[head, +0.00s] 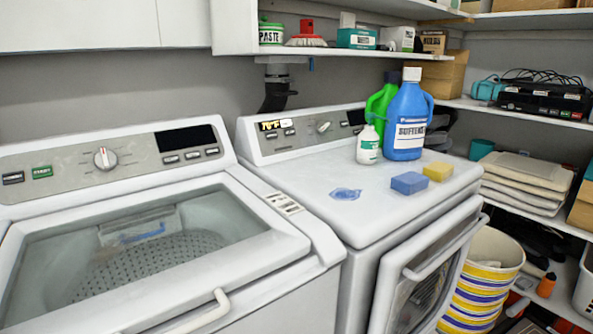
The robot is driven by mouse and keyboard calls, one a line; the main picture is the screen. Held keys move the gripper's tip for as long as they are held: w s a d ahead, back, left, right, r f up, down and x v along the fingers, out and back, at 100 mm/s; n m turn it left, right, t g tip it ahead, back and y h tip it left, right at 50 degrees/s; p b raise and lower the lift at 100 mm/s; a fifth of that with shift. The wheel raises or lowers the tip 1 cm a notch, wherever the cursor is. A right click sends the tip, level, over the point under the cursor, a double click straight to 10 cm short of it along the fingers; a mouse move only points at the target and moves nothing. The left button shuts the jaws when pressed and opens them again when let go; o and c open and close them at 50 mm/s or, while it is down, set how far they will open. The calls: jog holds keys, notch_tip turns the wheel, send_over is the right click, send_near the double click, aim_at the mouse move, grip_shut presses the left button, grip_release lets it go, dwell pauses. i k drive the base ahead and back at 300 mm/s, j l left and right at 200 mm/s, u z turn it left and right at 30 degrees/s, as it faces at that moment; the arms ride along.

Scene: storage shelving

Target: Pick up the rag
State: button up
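A small, flat, blue and white patch (345,194) lies on the white top of the right-hand machine (310,215), left of the sponges. It could be the rag, but its shape is too small to be sure. A stack of folded beige and grey cloths (524,180) lies on the right-hand shelf. My gripper is not in view.
A blue sponge (409,183), a yellow sponge (438,171), a small white bottle (367,145), a blue jug (407,120) and a green jug (379,104) stand on the machine. A left-hand machine (160,250) has a glass lid. A striped bucket (480,285) stands at right.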

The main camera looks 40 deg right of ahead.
aim_at(409, 183)
jog(key=i+j, duration=0.15)
jog(key=z, duration=0.45)
jog(key=i+j+z, duration=0.1)
jog(key=z, duration=0.75)
jog(key=i+j+z, duration=0.1)
jog(key=z, duration=0.35)
